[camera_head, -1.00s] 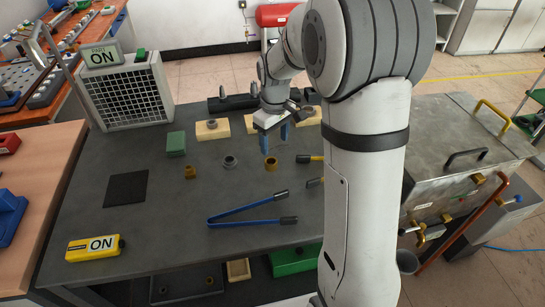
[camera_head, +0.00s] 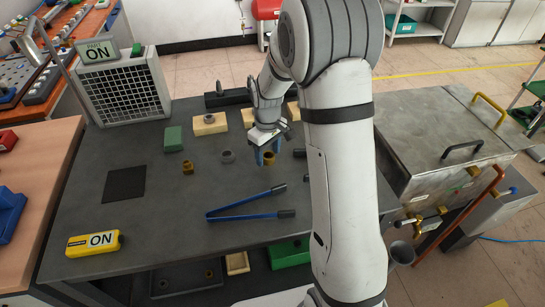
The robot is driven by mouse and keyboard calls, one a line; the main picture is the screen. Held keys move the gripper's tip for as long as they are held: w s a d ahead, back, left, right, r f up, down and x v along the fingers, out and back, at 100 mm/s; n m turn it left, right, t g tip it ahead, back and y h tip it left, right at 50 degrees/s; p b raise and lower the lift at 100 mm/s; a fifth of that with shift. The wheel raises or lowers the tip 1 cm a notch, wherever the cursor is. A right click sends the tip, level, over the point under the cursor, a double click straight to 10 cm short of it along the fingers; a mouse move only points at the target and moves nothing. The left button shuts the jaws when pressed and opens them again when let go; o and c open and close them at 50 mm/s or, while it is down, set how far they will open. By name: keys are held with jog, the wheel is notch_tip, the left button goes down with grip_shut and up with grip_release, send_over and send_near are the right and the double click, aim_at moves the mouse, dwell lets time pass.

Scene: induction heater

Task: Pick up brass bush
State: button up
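A brass ring-shaped bush (camera_head: 269,159) stands on the dark grey table (camera_head: 205,190), right of centre. A second, smaller brass piece (camera_head: 188,168) stands further left; which one the task names is not marked. My gripper (camera_head: 267,154) points down with its blue fingers apart at the ring-shaped bush, one finger to its left and one to its right. The gripper looks open. Whether the fingers touch the bush, and how far down they reach, cannot be told from this view.
A grey ring (camera_head: 228,156) stands left of my gripper. Blue tongs (camera_head: 245,204) lie in front of it. Pale blocks (camera_head: 209,124) line the back, with a green block (camera_head: 173,139) at left. A metal box (camera_head: 445,150) stands right.

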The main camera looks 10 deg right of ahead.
jog(key=c, duration=1)
notch_tip(320, 180, up, 10)
jog(key=shift+r, duration=0.1)
